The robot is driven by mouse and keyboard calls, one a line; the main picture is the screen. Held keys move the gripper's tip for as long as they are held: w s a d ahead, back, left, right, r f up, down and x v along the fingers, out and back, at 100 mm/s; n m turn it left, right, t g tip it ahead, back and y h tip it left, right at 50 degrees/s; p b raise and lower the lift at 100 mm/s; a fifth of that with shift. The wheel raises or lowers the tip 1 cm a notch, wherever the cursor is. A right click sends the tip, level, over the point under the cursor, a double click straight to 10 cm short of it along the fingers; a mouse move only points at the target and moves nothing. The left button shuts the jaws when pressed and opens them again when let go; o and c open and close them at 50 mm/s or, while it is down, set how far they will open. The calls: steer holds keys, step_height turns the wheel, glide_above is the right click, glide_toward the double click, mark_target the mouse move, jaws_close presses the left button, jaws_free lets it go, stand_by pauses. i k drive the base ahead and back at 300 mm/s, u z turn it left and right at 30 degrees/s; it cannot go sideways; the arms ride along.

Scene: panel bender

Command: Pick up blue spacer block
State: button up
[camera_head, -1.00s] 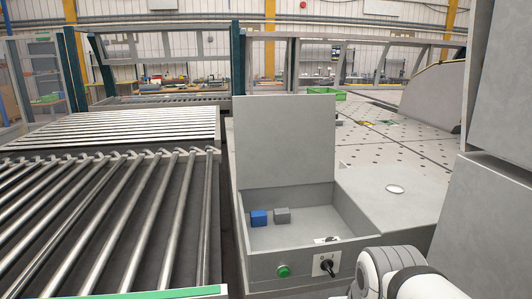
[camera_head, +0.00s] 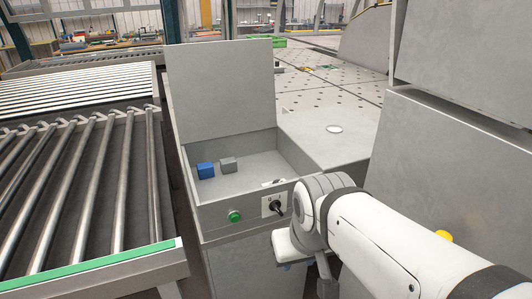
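The blue spacer block (camera_head: 205,170) sits inside an open grey box (camera_head: 246,203), near its left wall. A grey block (camera_head: 228,164) lies just to its right, with a small gap between them. My white arm comes in from the lower right, and its end is in front of the box's right front corner. My gripper is not clearly shown; its fingers are hidden or cannot be made out. The arm's end is apart from the blue block, to its lower right.
The box's lid (camera_head: 220,90) stands raised behind it. A green button (camera_head: 235,216) and a black switch (camera_head: 275,205) are on the box's front. A roller conveyor (camera_head: 85,190) is on the left. Grey cabinets (camera_head: 455,150) stand on the right.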

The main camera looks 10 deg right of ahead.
mark_target(205, 171)
steer(key=z, duration=0.05)
steer(key=k, duration=0.5)
steer(key=u, duration=0.35)
steer(key=i, duration=1.4)
